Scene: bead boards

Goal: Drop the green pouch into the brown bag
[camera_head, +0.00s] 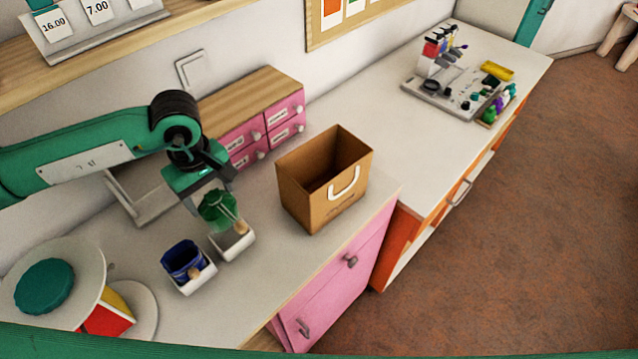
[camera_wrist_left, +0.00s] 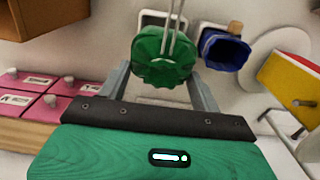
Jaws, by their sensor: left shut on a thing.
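My left gripper (camera_head: 209,199) is shut on the green pouch (camera_head: 219,209), above a small white tray (camera_head: 233,244) on the counter. In the left wrist view the green pouch (camera_wrist_left: 162,57) sits between the two fingers (camera_wrist_left: 162,80), with pale cords hanging from it. The brown bag (camera_head: 324,181) stands upright and open-topped on the counter, to the right of the gripper, with a white handle on its front. A corner of it shows in the left wrist view (camera_wrist_left: 40,17). The inside bottom of the bag is dark. My right gripper is not in view.
A blue pouch (camera_head: 184,260) sits in another white tray (camera_head: 198,281) to the left. Pink drawers (camera_head: 286,126) stand behind the bag. A round stand with a teal disc (camera_head: 44,286) is at the lower left. A tool tray (camera_head: 440,96) lies far right.

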